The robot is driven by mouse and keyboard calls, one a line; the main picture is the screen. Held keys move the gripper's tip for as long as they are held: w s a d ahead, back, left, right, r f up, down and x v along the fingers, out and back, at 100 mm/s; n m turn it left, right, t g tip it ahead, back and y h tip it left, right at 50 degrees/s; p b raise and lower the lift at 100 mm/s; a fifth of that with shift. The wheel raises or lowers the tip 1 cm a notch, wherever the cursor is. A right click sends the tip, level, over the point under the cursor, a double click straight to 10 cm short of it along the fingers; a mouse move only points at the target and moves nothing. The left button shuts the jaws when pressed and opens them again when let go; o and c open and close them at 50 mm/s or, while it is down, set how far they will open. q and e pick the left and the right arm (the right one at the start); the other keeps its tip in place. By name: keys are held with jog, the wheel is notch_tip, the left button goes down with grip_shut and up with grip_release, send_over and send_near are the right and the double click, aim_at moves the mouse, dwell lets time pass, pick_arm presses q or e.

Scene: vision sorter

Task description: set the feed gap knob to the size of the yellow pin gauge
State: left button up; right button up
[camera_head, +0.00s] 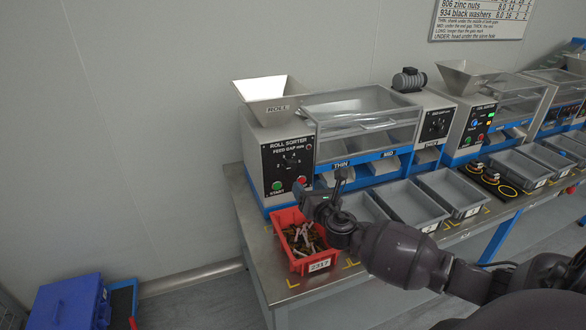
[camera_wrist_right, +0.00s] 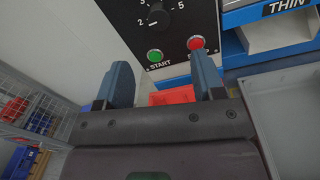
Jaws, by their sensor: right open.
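The feed gap knob (camera_head: 290,162) is a dark dial on the black front panel of the roll sorter. In the right wrist view, the knob (camera_wrist_right: 156,14) shows near the top edge, with the scale numbers 2 and 5 readable. My right gripper (camera_head: 322,192) is in front of the sorter, right of and below the knob, above the red bin's back edge. In the right wrist view, the gripper's two fingers (camera_wrist_right: 163,82) are apart and nothing is between them; the knob lies beyond them. I cannot make out a yellow pin gauge. My left gripper is not in view.
A red bin (camera_head: 281,217) of small metal parts stands below the panel. The green start button (camera_wrist_right: 155,56) and a red button (camera_wrist_right: 196,42) sit under the knob. Grey trays (camera_head: 440,211) line the bench to the right. A blue box (camera_head: 68,302) stands on the floor.

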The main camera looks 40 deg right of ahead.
aim_at(292, 167)
jog(key=w, duration=0.3)
jog(key=w+d+b, duration=0.1)
jog(key=w, duration=0.2)
jog(key=w+d, duration=0.1)
jog(key=w, duration=0.3)
jog(key=shift+b, duration=0.35)
jog(key=shift+w+d, duration=0.1)
jog(key=shift+w, duration=0.3)
jog(key=shift+c, duration=0.3)
jog(key=c, duration=0.9)
jog(key=shift+o, duration=0.2)
